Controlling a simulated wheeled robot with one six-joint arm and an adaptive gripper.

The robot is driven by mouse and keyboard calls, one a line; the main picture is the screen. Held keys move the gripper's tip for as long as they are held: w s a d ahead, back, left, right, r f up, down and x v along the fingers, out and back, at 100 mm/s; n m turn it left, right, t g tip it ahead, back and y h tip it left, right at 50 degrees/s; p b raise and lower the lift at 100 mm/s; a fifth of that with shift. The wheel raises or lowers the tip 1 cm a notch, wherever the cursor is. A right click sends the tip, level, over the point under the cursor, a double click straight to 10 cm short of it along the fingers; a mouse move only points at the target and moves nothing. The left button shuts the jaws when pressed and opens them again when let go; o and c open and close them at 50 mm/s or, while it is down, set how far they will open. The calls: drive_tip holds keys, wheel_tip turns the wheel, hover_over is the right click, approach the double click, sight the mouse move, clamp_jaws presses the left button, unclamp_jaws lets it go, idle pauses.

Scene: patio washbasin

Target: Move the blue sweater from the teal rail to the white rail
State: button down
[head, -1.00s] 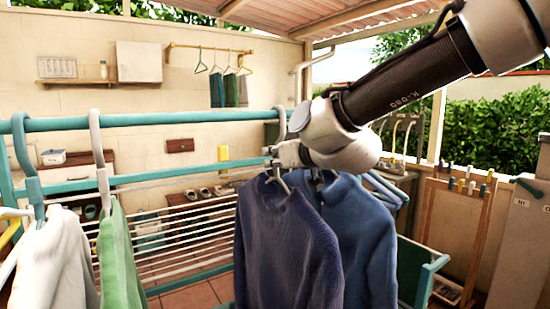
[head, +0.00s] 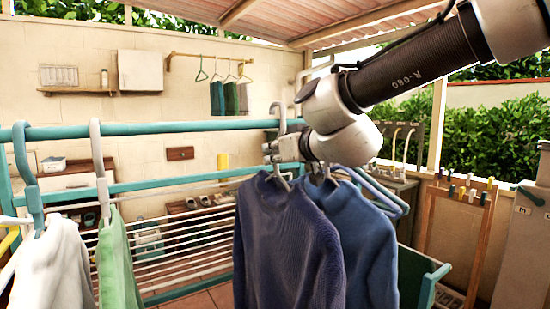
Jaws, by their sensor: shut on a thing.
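A dark navy-purple sweater (head: 285,245) hangs from a grey hanger (head: 281,112) at the right end of the teal rail (head: 200,126). The hook's top stands above the rail. My gripper (head: 271,151) is shut on this hanger's neck, just below the rail and above the collar. A brighter blue sweater (head: 362,240) hangs behind and to the right, partly hidden by the navy one. My gripper hides how its hanger is held up. White bars (head: 185,240) lie low behind the teal frame; I cannot tell whether they are the white rail.
A white garment (head: 50,265) and a green garment (head: 116,265) hang at the left of the rail. A lower teal bar (head: 170,184) runs behind. Empty blue hangers (head: 385,190) are close at the right. A wooden peg stand (head: 455,225) and grey cabinet (head: 520,230) stand further right.

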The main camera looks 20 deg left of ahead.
drive_tip(key=v, duration=0.3)
drive_tip(key=f+v, duration=0.1)
drive_tip(key=v, duration=0.6)
drive_tip(key=shift+s+d+f, duration=0.1)
drive_tip(key=shift+f, duration=0.1)
